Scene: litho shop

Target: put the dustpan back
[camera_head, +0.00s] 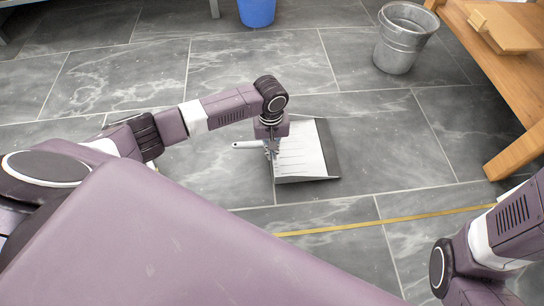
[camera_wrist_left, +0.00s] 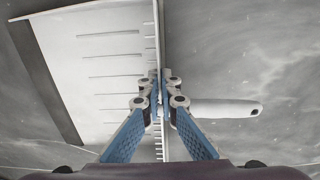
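The dustpan (camera_head: 308,150) lies on the grey tiled floor, with a white ribbed pan, a dark front edge and a pale handle (camera_head: 246,145) pointing left. In the left wrist view its pan (camera_wrist_left: 100,60) fills the upper left and its handle (camera_wrist_left: 228,107) sticks out to the right. My left gripper (camera_head: 272,152) points down at the back wall of the pan, by the handle's root. In the left wrist view its blue fingers (camera_wrist_left: 160,80) stand close together, one on each side of that wall, shut on it. My right gripper is outside both views.
A metal bucket (camera_head: 403,40) stands at the upper right beside a wooden bench (camera_head: 505,75). A blue bucket (camera_head: 257,11) is at the top edge. A yellow line (camera_head: 385,220) crosses the floor nearer me. The floor around the dustpan is clear.

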